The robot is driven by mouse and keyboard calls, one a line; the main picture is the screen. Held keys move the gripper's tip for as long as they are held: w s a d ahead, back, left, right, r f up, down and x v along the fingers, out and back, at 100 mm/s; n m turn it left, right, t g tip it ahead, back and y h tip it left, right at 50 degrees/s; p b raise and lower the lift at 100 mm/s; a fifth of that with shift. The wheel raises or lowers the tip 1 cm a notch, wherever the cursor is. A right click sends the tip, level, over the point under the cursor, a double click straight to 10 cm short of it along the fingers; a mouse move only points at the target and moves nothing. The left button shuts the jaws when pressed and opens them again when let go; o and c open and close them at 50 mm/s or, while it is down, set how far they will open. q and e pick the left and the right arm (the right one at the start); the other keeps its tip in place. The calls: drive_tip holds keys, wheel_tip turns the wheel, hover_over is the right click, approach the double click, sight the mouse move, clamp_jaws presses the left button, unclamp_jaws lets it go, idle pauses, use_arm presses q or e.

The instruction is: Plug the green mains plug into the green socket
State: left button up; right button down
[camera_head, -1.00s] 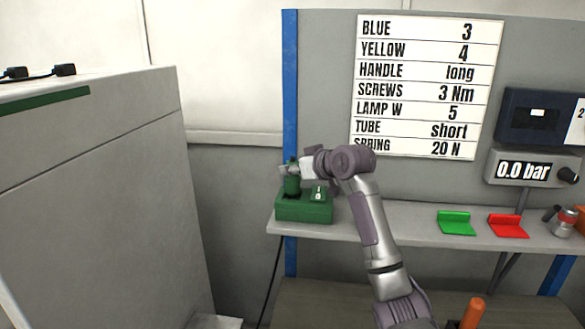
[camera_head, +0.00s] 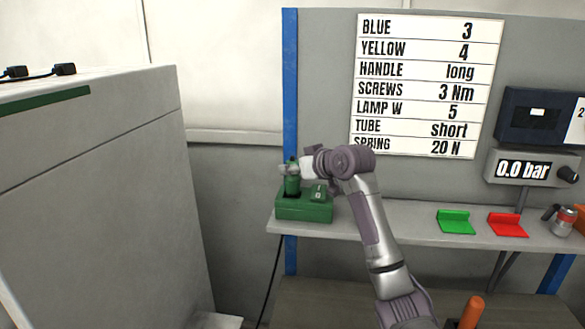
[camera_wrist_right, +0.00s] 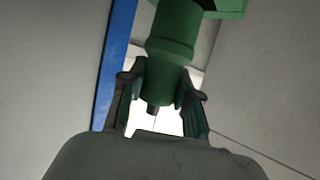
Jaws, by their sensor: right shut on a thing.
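The green mains plug (camera_head: 292,185) stands upright at the left part of the green socket box (camera_head: 303,209) on the shelf. I cannot tell how deep it sits. My right gripper (camera_head: 291,169) reaches in from the right and is shut on the upper part of the plug. In the right wrist view, the two dark fingers (camera_wrist_right: 163,92) lie on either side of the plug's green body (camera_wrist_right: 172,45), and part of the green box (camera_wrist_right: 228,7) shows at the top. My left gripper is in neither view.
A small switch (camera_head: 318,191) is on the box, right of the plug. A green bracket (camera_head: 456,222) and a red one (camera_head: 507,225) lie farther right on the shelf (camera_head: 385,222). A blue post (camera_head: 290,80) stands behind the box. A large grey cabinet (camera_head: 100,190) stands left.

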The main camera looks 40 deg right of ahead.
drive_tip(key=shift+f+b, duration=0.7)
drive_tip(key=shift+f, duration=0.75)
drive_tip(key=c, duration=0.7)
unclamp_jaws()
drive_tip(key=shift+c, duration=0.2)
drive_tip(key=v, duration=1.2)
drive_tip(key=shift+f, duration=0.15)
